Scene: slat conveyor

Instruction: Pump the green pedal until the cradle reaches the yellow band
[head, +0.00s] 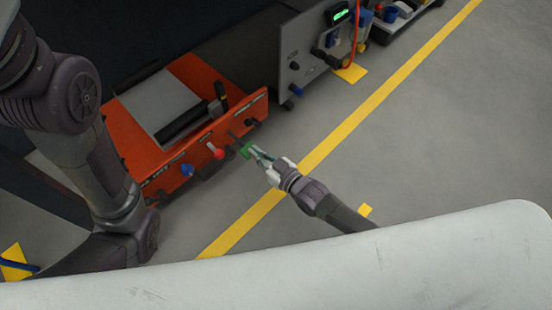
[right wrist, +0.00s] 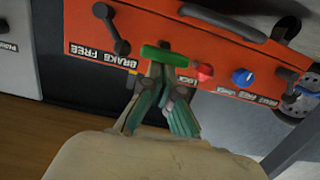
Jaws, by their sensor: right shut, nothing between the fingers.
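The green pedal (head: 245,151) sticks out from the front of an orange machine (head: 133,158). It also shows in the right wrist view as a green bar (right wrist: 164,56). My right gripper (head: 261,155) is shut and empty, with its fingertips right at the pedal. In the right wrist view its fingertips (right wrist: 162,76) lie just below the bar; I cannot tell whether they touch it. A grey plate (head: 155,100) and a black roller lie on top of the machine; I cannot tell which part is the cradle. No yellow band is clear on the machine. My left gripper is out of view.
A red knob (head: 218,153) and a blue knob (head: 187,170) sit on the machine's front, left of the pedal. A grey cabinet (head: 307,60) with a lit display stands behind to the right.

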